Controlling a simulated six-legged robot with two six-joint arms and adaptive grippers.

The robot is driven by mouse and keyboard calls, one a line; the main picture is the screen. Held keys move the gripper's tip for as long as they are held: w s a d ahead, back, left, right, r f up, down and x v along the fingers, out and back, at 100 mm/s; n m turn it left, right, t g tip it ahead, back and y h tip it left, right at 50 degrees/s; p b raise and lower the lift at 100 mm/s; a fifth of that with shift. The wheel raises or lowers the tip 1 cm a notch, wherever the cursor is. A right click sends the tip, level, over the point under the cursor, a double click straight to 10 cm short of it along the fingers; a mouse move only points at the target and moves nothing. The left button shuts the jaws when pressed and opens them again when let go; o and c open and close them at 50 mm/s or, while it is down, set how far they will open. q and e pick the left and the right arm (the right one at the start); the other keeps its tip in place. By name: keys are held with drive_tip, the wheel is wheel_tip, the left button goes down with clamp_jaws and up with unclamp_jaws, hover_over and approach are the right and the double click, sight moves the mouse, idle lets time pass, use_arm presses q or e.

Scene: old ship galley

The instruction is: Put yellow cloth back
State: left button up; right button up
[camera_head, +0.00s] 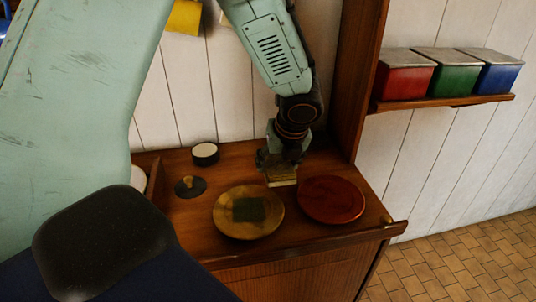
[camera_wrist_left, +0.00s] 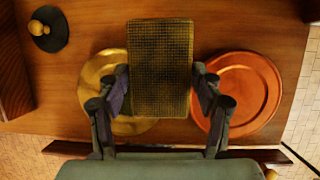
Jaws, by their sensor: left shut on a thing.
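My left gripper (camera_head: 280,164) points down over the counter, near the gap between two plates, and is shut on a flat, dull yellow, grid-textured piece that looks like the yellow cloth (camera_head: 282,180). In the left wrist view the cloth (camera_wrist_left: 160,68) sits squarely between the two fingers (camera_wrist_left: 160,97), hiding part of the yellow plate (camera_wrist_left: 96,76). In the head view the yellow plate (camera_head: 229,226) has a dark green square (camera_head: 248,209) on it. An orange-red plate (camera_head: 331,199) lies to its right. My right gripper is not in view.
A dark round lid with a knob (camera_head: 190,187) and a small dark round pot with a pale top (camera_head: 205,154) stand left of the gripper. A wooden rail (camera_head: 330,241) edges the counter's front. Red, green and blue boxes (camera_head: 404,82) sit on a wall shelf (camera_head: 440,103).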

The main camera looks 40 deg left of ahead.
use_arm(q)
drive_tip(key=shift+s+f, duration=0.1)
drive_tip(key=shift+f, duration=0.05)
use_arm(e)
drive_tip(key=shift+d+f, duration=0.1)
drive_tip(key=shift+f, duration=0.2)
